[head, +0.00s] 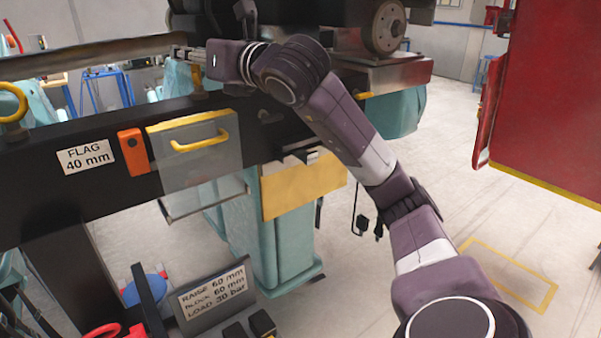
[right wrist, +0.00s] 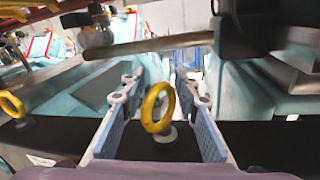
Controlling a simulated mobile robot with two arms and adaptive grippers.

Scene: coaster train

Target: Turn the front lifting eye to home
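A yellow lifting eye (right wrist: 158,107) stands on a small round base on the black beam. In the right wrist view it is between the two fingers of my right gripper (right wrist: 161,86), with a gap on each side. The ring is upright and seen at an angle. In the head view my right gripper (head: 184,52) is over the beam at the upper left, and that eye is mostly hidden by it. A second yellow eye (head: 13,103) is at the left edge; it also shows in the right wrist view (right wrist: 12,105). My left gripper is not in view.
A grey bar (head: 90,55) runs above the beam (head: 110,203). A clear panel with a yellow handle (head: 200,143), an orange block (head: 133,152) and a "FLAG 40 mm" label (head: 86,156) are on its front. A red panel (head: 550,105) stands at right, with open floor before it.

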